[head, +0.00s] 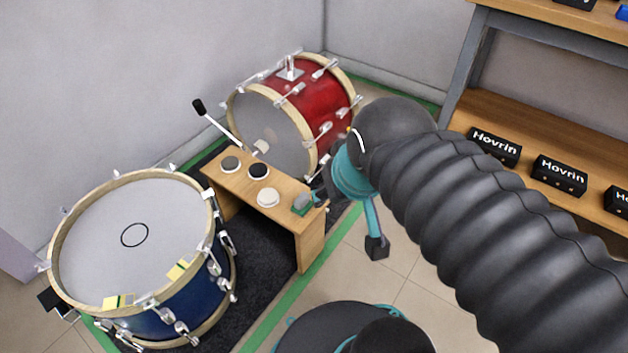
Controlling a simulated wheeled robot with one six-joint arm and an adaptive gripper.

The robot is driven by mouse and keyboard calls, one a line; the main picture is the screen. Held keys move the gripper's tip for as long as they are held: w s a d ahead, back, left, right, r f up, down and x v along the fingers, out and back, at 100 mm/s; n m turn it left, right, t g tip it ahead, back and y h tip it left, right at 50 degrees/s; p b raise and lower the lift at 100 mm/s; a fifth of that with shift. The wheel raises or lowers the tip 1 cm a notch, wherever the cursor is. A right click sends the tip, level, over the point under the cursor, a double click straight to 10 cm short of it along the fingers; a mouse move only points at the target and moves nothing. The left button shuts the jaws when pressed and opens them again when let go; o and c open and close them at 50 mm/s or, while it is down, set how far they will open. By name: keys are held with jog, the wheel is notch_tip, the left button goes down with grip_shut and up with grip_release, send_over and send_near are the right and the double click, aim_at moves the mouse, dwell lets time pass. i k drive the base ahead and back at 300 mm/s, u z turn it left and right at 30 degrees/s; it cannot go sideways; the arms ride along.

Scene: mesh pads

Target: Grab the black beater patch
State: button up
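A small wooden bench (243,185) stands between the two drums in the head view. The black beater patch (258,171) is a round black disc lying on its top. A grey-brown disc (230,163) lies to its left and a white disc (268,197) lies nearer, to its lower right. My gripper (348,222) is to the right of the bench, apart from the black patch. One teal finger with a black tip hangs down clear of the bench. The other side points left towards the bench end and is partly hidden by my wrist. The fingers look spread, with nothing seen between them.
A red bass drum (312,103) with a beater rod (217,126) stands behind. A blue drum (180,302) stands front left. A shelf (560,135) with black boxes stands right.

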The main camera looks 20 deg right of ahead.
aim_at(257, 171)
jog(key=u, duration=0.5)
jog(key=k, duration=1.15)
jog(key=u, duration=1.35)
jog(key=i, duration=1.1)
jog(key=z, duration=0.7)
jog(key=i, duration=0.7)
jog(key=z, duration=0.7)
